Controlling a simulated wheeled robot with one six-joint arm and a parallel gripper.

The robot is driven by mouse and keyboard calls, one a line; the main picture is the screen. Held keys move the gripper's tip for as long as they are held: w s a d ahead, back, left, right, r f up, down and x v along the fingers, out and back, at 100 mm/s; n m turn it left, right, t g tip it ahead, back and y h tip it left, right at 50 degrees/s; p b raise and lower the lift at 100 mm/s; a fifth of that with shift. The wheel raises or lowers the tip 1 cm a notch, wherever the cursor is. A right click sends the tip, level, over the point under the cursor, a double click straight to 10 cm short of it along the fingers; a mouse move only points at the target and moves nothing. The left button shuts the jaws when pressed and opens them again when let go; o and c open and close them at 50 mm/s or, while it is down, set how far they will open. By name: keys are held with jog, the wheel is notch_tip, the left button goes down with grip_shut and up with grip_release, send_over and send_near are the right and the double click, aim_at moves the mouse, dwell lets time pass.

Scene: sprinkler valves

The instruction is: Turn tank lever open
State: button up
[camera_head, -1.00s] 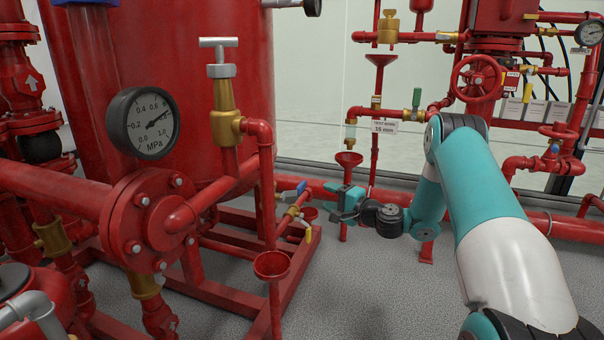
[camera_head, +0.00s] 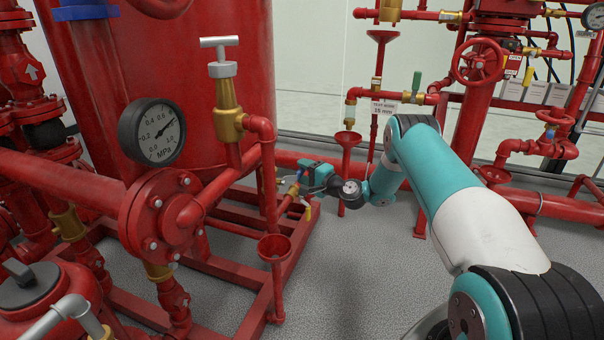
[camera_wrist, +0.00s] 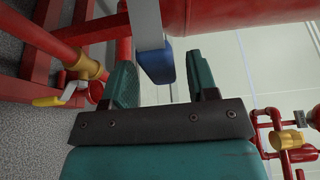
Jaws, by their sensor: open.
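A lever with a blue grip and flat grey shank (camera_wrist: 155,64) shows at the top middle of the wrist view. Its blue end appears between the two green fingers of my gripper (camera_wrist: 163,72), with gaps on both sides. In the head view my gripper (camera_head: 303,174) is small and beside the red pipework at the foot of the large red tank (camera_head: 175,70). It covers most of the blue lever there. A lever with a yellow grip (camera_wrist: 47,101) sits on a brass valve, and it also shows in the head view (camera_head: 308,212).
A red funnel on a drain pipe (camera_head: 274,246) stands in front of the gripper area. A vertical pipe with a brass valve (camera_head: 229,112) and a pressure gauge (camera_head: 152,132) rise to the left. Grey floor (camera_head: 345,270) is clear in the middle.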

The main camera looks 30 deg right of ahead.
jog(key=shift+w+a, duration=0.2)
jog(key=shift+w, duration=0.35)
grip_shut()
